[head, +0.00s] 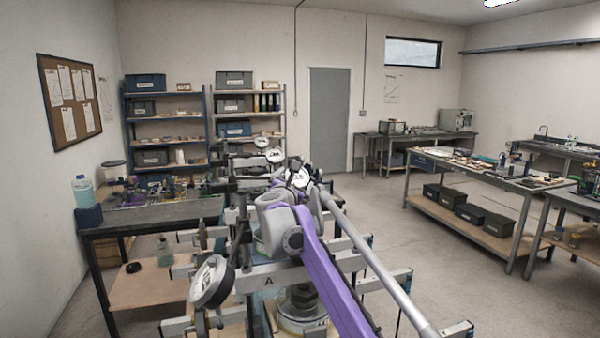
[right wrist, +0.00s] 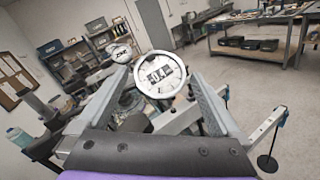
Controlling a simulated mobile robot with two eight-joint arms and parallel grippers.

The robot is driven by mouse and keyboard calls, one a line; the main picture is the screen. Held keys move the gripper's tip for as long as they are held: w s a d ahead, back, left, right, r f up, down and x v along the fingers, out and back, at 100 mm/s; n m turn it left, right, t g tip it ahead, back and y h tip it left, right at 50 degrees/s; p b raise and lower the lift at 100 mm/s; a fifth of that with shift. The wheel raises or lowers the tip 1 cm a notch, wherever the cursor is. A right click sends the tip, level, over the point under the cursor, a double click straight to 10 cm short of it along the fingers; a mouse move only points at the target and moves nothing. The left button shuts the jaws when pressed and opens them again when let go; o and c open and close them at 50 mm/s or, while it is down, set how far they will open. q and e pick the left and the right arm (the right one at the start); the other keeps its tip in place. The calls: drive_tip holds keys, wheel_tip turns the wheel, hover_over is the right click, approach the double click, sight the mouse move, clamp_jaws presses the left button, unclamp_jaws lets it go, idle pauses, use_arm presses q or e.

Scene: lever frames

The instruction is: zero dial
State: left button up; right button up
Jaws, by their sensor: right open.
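A round white dial (right wrist: 160,73) with a black-and-white number window shows in the right wrist view, between and beyond the fingertips of my right gripper (right wrist: 157,84). The gripper is open, and I cannot tell whether either finger touches the dial. A dial face also shows in the head view (head: 298,179), beside my right wrist. A second dial (right wrist: 121,53) is farther back and to the left. In the head view, a large dial (head: 210,281) sits at the near left on a metal beam marked A (head: 262,277). My left gripper is not in view.
Metal lever beams and posts crowd the space around my right arm. A workbench (head: 150,216) with a bottle stands at the left. Shelves (head: 250,105) line the back wall. The floor at the right, before another bench (head: 470,170), is clear.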

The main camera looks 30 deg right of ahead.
sight(297, 175)
drive_tip(key=p+x, duration=0.1)
drive_tip(key=x, duration=0.5)
drive_tip(key=shift+w+r, duration=0.1)
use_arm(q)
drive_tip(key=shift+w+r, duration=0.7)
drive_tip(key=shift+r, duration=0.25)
use_arm(e)
drive_tip(key=shift+w+d, duration=0.3)
drive_tip(key=shift+d, duration=0.1)
drive_tip(key=c, duration=1.1)
drive_tip(key=shift+w+a+r+n+t+y, duration=0.1)
drive_tip(key=shift+n+t+y, duration=0.4)
drive_tip(key=shift+n, duration=0.3)
drive_tip(key=shift+a+r+n+t+y, duration=0.1)
drive_tip(key=shift+n+t+y, duration=0.2)
drive_tip(key=shift+n+t, duration=0.4)
drive_tip(key=shift+a+f+n+y, duration=0.1)
drive_tip(key=shift+n+y, duration=0.3)
drive_tip(key=shift+n, duration=0.3)
